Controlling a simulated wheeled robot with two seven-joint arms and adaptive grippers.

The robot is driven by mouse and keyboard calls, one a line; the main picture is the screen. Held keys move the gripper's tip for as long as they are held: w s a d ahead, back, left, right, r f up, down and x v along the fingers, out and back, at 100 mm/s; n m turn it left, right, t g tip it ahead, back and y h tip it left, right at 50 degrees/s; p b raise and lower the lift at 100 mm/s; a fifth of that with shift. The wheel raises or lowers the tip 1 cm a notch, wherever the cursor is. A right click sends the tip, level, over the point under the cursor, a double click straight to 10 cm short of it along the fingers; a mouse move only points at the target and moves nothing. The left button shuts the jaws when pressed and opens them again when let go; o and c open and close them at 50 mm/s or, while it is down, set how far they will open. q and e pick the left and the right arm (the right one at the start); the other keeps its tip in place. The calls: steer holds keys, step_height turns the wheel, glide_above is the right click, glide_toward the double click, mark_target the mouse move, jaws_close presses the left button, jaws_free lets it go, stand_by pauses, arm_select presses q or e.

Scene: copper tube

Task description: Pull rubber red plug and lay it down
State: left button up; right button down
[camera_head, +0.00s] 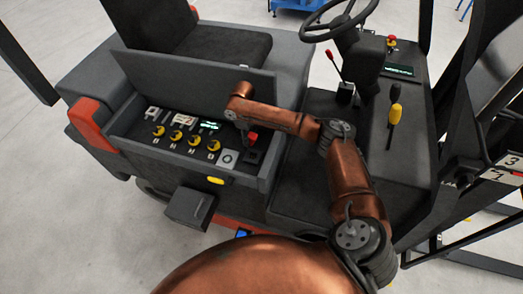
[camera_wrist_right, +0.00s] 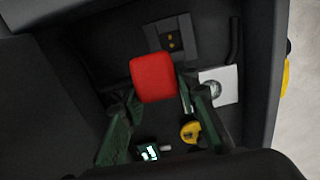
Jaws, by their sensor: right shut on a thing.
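The red rubber plug (camera_head: 252,138) shows in the head view just above the front panel of the vehicle, at the panel's right end. In the right wrist view the plug (camera_wrist_right: 154,77) is a red block between the two dark green fingers of my right gripper (camera_wrist_right: 157,92), which is shut on it. A dark square socket (camera_wrist_right: 172,40) with two yellowish contacts is uncovered beside the plug. The plug appears apart from the socket. In the head view my right gripper (camera_head: 247,128) is small and partly hidden by its own wrist. My left gripper is out of view.
The panel holds several yellow knobs (camera_head: 176,135), a green-lit display (camera_head: 209,125) and a light grey square plate with a round part (camera_head: 228,158). A raised dark wall (camera_head: 205,75) stands behind it. The seat, steering wheel (camera_head: 340,18) and levers (camera_head: 394,112) are farther off.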

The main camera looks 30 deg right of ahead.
steer(key=w+b, duration=0.4)
steer(key=w, duration=0.2)
steer(key=shift+b, duration=0.3)
stand_by(0.8)
steer(key=shift+w, duration=0.1)
steer(key=shift+r, duration=0.1)
steer(key=shift+d+p, duration=0.1)
steer(key=shift+p, duration=0.45)
steer(key=shift+f, duration=0.3)
steer(key=shift+f+b, duration=1.55)
steer(key=shift+f, duration=2.05)
steer(key=shift+s, duration=0.2)
steer(key=c, duration=1.4)
jaws_free()
